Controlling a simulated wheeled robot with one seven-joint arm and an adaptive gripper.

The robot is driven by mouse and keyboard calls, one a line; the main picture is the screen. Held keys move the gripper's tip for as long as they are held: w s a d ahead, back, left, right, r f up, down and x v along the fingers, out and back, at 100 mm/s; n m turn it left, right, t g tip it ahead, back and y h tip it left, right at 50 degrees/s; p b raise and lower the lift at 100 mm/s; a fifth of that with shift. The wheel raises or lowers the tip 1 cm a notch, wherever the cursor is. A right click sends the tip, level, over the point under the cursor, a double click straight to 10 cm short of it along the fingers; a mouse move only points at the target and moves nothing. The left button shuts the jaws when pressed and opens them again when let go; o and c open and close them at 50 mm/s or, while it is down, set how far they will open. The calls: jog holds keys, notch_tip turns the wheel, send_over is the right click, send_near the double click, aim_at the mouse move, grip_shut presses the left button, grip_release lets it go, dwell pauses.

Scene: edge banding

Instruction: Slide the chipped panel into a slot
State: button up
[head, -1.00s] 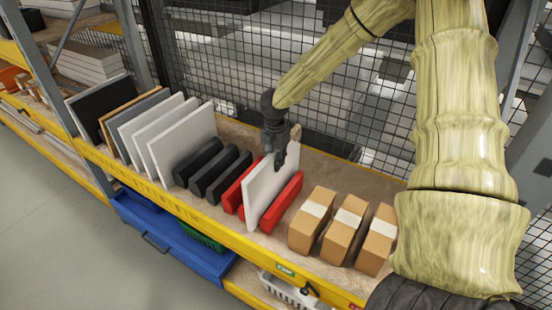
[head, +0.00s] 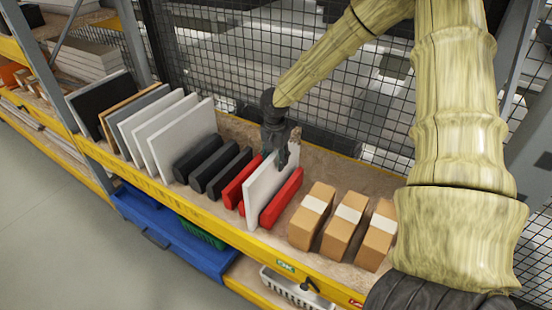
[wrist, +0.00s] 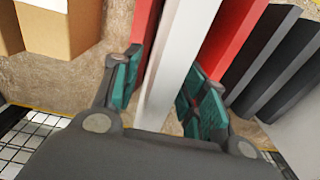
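The chipped panel (head: 266,190) is a pale upright board with a brownish far top corner. It stands on the shelf in the slot between a red block (head: 238,182) on its left and another red block (head: 281,198) on its right. It also shows in the wrist view (wrist: 180,60), running between the fingers. My gripper (head: 283,153) is at the panel's far upper part. In the wrist view my gripper (wrist: 168,95) has one green-padded finger on each side, with a gap at least on the left side. The panel's bottom edge is partly hidden.
Several black blocks (head: 213,170) stand left of the red ones, then a row of upright panels (head: 180,138). Several cardboard boxes (head: 312,216) stand to the right. A wire mesh (head: 235,60) rises behind, and a yellow shelf rail (head: 215,228) runs along the front.

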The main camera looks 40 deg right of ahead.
jog(key=shift+f, duration=0.15)
notch_tip(320, 180, up, 12)
jog(key=shift+s+a+r, duration=0.1)
jog(key=shift+s, duration=0.05)
dwell(0.4)
